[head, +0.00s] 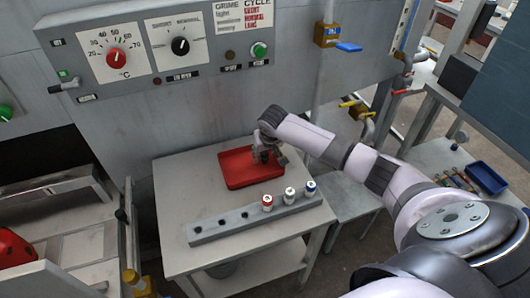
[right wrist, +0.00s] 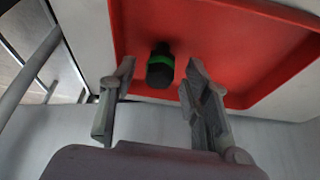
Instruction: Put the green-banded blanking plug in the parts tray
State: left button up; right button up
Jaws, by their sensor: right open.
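The red parts tray (head: 235,178) lies on the grey table below the machine panel. My right gripper (head: 267,157) is over the tray's right part. In the right wrist view the dark plug with a green band (right wrist: 160,66) shows against the red tray floor (right wrist: 220,45). My right gripper (right wrist: 158,80) is open, with its fingers on either side of the plug and a visible gap to each. The plug appears to be in the tray; whether it stands or leans is hard to tell. In the head view the gripper hides the plug. My left gripper is not in view.
A grey rack (head: 255,220) in front of the tray holds a red-capped (head: 267,201), a white-capped (head: 290,194) and a blue-capped cylinder (head: 310,188), with dark spots at its left. A blue bin (head: 487,177) sits on a side table. The machine panel (head: 180,100) rises behind.

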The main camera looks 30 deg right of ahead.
jog(key=v, duration=1.2)
jog(key=shift+r, duration=0.25)
jog(key=shift+f, duration=0.15)
